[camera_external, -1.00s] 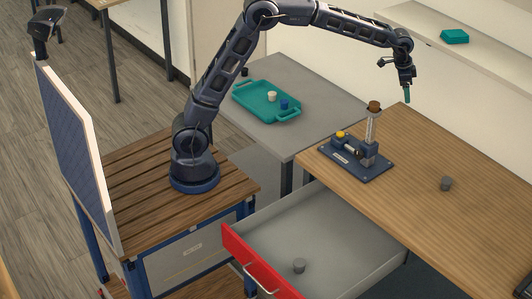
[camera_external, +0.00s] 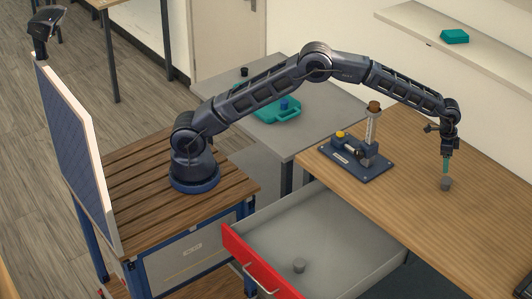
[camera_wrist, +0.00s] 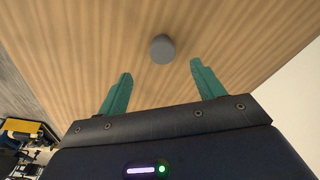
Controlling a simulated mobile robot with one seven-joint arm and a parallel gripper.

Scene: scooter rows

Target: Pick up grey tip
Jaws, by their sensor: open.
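A small grey tip (camera_external: 446,184) stands on the wooden table on the right. In the wrist view the grey tip (camera_wrist: 163,48) lies ahead of and between the two teal fingers, a little beyond their ends. My gripper (camera_external: 446,168) points down just above the tip in the external view. In the wrist view my gripper (camera_wrist: 160,75) is open with nothing between its fingers.
A blue fixture (camera_external: 350,157) with a clear column and brown top stands on the table, left of my gripper. A red-fronted drawer (camera_external: 245,262) is open below. A teal tray (camera_external: 272,113) is on the grey table, partly hidden by my arm. The wood around the tip is clear.

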